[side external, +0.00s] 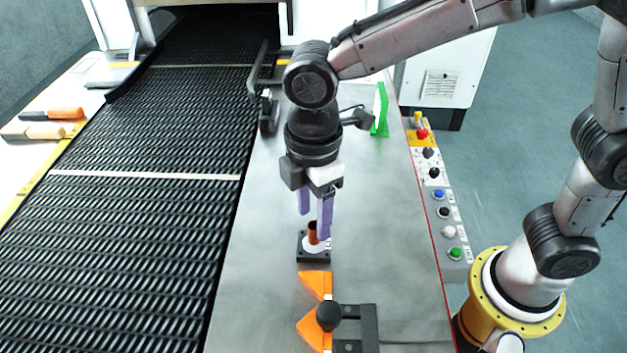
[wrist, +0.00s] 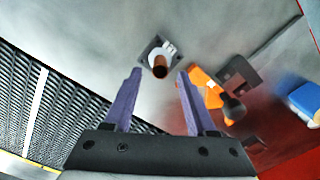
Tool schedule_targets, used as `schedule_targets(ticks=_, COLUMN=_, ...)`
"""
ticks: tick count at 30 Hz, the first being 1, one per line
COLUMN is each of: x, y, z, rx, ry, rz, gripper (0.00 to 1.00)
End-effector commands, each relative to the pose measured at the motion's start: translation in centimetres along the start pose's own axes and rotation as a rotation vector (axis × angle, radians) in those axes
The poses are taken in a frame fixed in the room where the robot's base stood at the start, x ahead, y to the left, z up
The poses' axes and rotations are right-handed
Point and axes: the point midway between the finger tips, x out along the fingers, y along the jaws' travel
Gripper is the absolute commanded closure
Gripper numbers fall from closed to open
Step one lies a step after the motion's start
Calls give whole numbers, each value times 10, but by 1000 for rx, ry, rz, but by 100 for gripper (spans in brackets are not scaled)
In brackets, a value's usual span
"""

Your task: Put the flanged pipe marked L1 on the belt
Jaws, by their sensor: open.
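The flanged pipe (side external: 312,232), a short brown-orange tube with a pale flange, stands upright on a dark square base on the metal table. Its open end faces the camera in the wrist view (wrist: 160,70). I cannot read an L1 mark. My gripper (side external: 314,222) points down with its purple fingers apart, just above and around the top of the pipe. In the wrist view the pipe shows between and slightly beyond the fingertips (wrist: 159,75). No grip on it shows. The black mesh belt (side external: 130,215) runs along the left of the table.
Orange wedge pieces and a dark clamp (side external: 355,325) stand just in front of the pipe. A green upright plate (side external: 380,110) stands behind at the right. A button panel (side external: 440,205) lines the right edge. The table between pipe and belt is clear.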

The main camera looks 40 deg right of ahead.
Motion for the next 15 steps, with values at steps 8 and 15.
schedule_targets(ticks=8, x=-55, y=0, z=0, rx=0, ry=2, rz=2, gripper=43)
schedule_targets(ticks=15, x=-76, y=0, z=0, rx=0, ry=0, rz=0, gripper=43)
